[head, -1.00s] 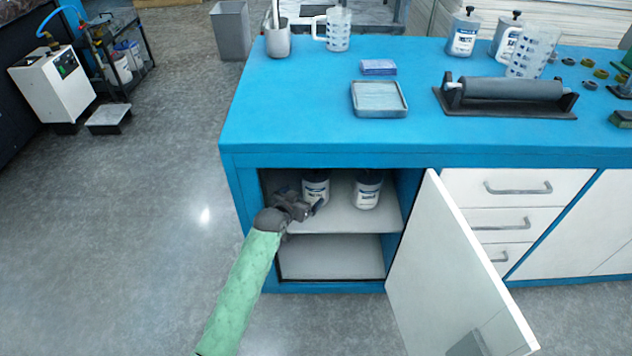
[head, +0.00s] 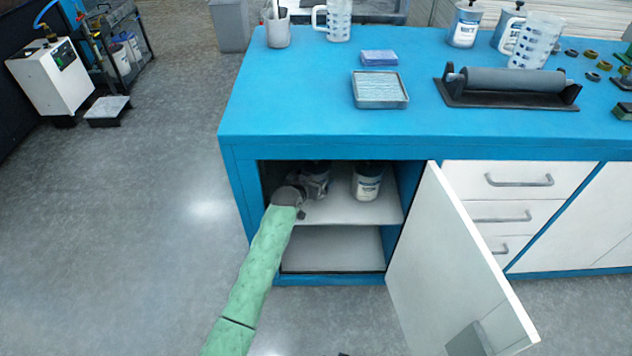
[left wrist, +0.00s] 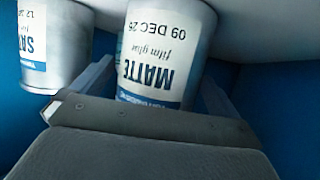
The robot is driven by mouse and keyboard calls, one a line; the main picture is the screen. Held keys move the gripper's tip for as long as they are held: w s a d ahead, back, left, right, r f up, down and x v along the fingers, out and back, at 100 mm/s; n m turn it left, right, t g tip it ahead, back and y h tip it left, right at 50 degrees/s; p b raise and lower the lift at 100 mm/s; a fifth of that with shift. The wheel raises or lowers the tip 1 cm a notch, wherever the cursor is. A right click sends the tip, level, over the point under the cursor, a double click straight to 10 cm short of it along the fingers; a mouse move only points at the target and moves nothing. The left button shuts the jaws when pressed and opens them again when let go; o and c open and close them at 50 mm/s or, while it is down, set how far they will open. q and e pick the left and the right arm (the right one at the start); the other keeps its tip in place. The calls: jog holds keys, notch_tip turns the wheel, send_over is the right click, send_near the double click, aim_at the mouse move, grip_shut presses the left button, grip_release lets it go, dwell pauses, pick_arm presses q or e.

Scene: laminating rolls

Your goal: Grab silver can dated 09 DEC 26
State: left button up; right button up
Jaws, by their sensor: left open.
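Two silver cans with white-and-blue labels stand on the upper shelf of the open cabinet. The left can (head: 318,167) is partly hidden by my left gripper (head: 316,187). In the left wrist view this can (left wrist: 158,55) appears upside down, labelled MATTE film glue, with a date reading 09 DEC 2 and a last digit I cannot read surely. My open left gripper (left wrist: 152,92) has one finger on each side of it; contact cannot be told. The right can (head: 367,184) stands apart; its label in the left wrist view (left wrist: 52,45) begins SAT and its date is cut off.
The cabinet door (head: 450,270) stands open on the right. The lower shelf (head: 332,250) is empty.

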pick_arm(q)
jog(key=shift+c, duration=0.4)
jog(key=shift+r, duration=0.1)
jog(key=c, duration=1.3)
